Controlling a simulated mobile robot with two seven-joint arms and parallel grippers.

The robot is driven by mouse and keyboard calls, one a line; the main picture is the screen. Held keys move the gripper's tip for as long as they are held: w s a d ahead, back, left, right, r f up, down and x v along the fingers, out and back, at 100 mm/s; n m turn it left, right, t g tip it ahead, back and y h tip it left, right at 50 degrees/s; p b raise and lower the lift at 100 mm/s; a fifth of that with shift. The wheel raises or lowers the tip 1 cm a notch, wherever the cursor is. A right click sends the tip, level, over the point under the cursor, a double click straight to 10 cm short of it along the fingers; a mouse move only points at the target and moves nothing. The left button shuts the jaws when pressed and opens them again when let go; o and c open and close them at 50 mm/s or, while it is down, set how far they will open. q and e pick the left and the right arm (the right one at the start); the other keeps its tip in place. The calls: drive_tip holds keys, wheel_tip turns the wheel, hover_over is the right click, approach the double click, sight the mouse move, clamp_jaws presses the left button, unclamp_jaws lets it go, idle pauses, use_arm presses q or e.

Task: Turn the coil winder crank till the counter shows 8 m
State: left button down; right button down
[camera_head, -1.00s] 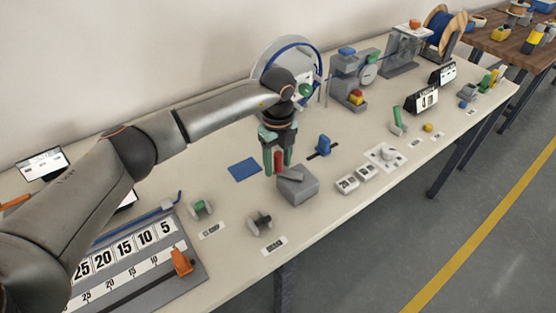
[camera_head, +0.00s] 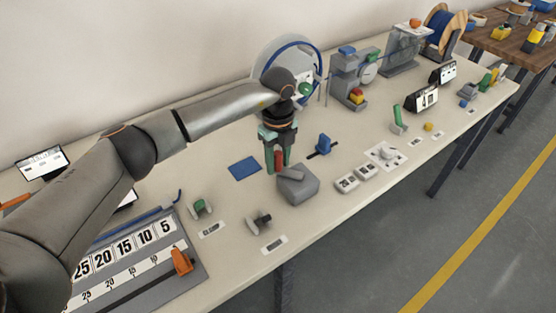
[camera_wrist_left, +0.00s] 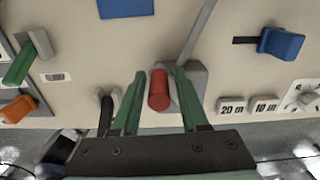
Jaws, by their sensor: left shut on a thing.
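My left gripper (camera_head: 277,165) is shut on a red upright handle (camera_head: 279,160), with a green finger on each side. The handle sits at the end of a short grey crank arm on a grey box (camera_head: 298,188) at the table's middle. The left wrist view shows the red handle (camera_wrist_left: 159,90) between the green fingers (camera_wrist_left: 157,100). A wheel with a blue band (camera_head: 290,45), partly hidden by my left arm, stands behind. A white digit display (camera_head: 427,99) stands further right; its number is too small to read surely. My right gripper is not in view.
A blue slider (camera_head: 323,144) and white label keys (camera_head: 346,183) lie right of the grey box. A flat blue pad (camera_head: 244,169) and small clamps (camera_head: 201,208) lie left. A scale board (camera_head: 140,275) with an orange slider (camera_head: 181,261) is at front left.

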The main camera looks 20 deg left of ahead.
use_arm(q)
drive_tip(key=shift+w+f+m+b, duration=0.1)
drive_tip(key=shift+m+b, duration=0.2)
idle(0.4)
